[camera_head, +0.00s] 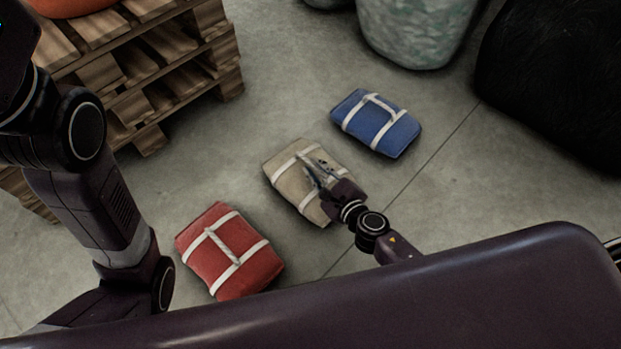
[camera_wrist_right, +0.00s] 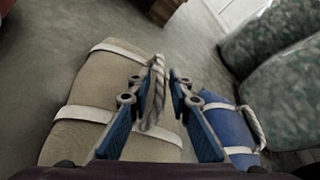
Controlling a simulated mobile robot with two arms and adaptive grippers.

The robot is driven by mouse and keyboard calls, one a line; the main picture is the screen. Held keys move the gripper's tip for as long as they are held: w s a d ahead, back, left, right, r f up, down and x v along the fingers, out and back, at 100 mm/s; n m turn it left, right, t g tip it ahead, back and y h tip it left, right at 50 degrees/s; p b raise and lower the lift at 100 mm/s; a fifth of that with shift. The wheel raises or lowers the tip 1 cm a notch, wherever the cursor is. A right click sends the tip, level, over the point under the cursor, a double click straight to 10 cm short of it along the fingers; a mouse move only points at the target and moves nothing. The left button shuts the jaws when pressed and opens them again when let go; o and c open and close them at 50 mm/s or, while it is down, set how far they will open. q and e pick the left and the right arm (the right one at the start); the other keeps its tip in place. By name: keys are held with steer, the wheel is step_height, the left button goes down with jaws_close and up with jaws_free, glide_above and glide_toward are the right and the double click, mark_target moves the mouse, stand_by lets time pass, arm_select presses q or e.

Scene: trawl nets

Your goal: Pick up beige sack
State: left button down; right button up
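The beige sack (camera_head: 288,180) lies flat on the floor between a red sack and a blue sack, with pale straps and a rope handle. My right gripper (camera_head: 317,172) is low over the middle of the beige sack and hides part of it. In the right wrist view, the beige sack (camera_wrist_right: 90,88) fills the left and centre, and its rope handle (camera_wrist_right: 156,92) stands up between the two blue fingers of my right gripper (camera_wrist_right: 164,82). The fingers are apart, with a gap between the rope and the right finger. My left arm shows at the left, but its gripper is out of view.
The red sack (camera_head: 232,262) lies to the lower left and the blue sack (camera_head: 378,125) to the upper right. Wooden pallets (camera_head: 165,70) are stacked at the upper left. A grey-green bundle (camera_head: 412,28) and a large black bundle (camera_head: 560,75) stand at the back right.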

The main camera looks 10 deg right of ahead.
steer(key=x, duration=0.2)
steer(key=shift+w+f, duration=0.15)
steer(key=shift+w, duration=0.2)
jaws_close()
steer(key=shift+w+a+r, duration=0.1)
steer(key=shift+r, duration=0.15)
